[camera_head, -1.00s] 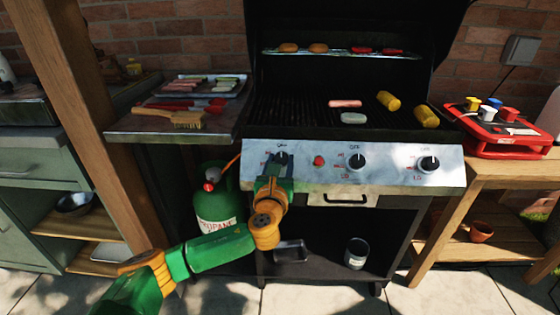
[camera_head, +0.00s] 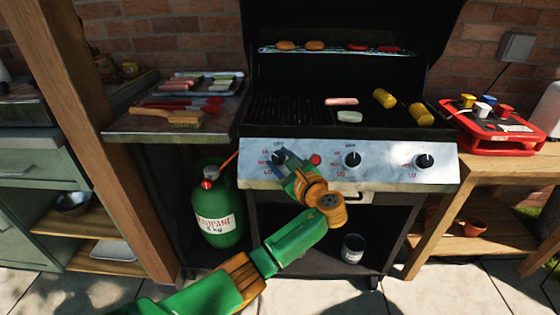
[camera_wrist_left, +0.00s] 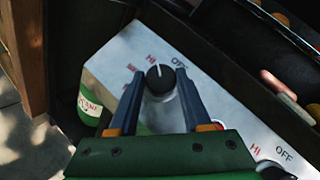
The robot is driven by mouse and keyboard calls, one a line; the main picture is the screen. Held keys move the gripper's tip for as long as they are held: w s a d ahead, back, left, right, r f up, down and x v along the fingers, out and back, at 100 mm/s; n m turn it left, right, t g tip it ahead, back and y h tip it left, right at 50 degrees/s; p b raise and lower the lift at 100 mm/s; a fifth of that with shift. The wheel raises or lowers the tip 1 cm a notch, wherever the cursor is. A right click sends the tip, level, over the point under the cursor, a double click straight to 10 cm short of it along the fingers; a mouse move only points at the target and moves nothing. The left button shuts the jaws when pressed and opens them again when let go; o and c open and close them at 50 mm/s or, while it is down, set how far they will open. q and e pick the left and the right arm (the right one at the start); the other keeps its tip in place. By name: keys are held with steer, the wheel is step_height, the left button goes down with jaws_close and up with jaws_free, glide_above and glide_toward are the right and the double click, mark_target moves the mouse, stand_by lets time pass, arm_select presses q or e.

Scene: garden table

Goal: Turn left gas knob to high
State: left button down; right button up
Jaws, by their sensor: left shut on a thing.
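The left gas knob (camera_head: 278,158) is a black dial on the left of the grill's silver control panel (camera_head: 390,176). It also shows in the left wrist view (camera_wrist_left: 160,80), with its white mark pointing toward the HI label, left of OFF. My left gripper (camera_head: 285,160) is at this knob. In the wrist view its two blue-grey fingertips (camera_wrist_left: 161,76) are on either side of the knob, shut on it. In the head view the fingers partly cover the knob. My right gripper is not in view.
A middle knob (camera_head: 352,159) and a right knob (camera_head: 424,161) are on the same panel, with a red button (camera_head: 316,160) beside the left knob. A green propane tank (camera_head: 217,215) stands below left. A side shelf (camera_head: 135,128) holds a tray and brush.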

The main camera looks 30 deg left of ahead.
arm_select(q)
steer(key=shift+n+g, duration=0.6)
steer(key=shift+n, duration=0.2)
steer(key=shift+w+n+g, duration=0.1)
steer(key=shift+n+g, duration=0.2)
steer(key=shift+r, duration=0.1)
steer(key=shift+c, duration=1.8)
jaws_free()
steer(key=v, duration=0.7)
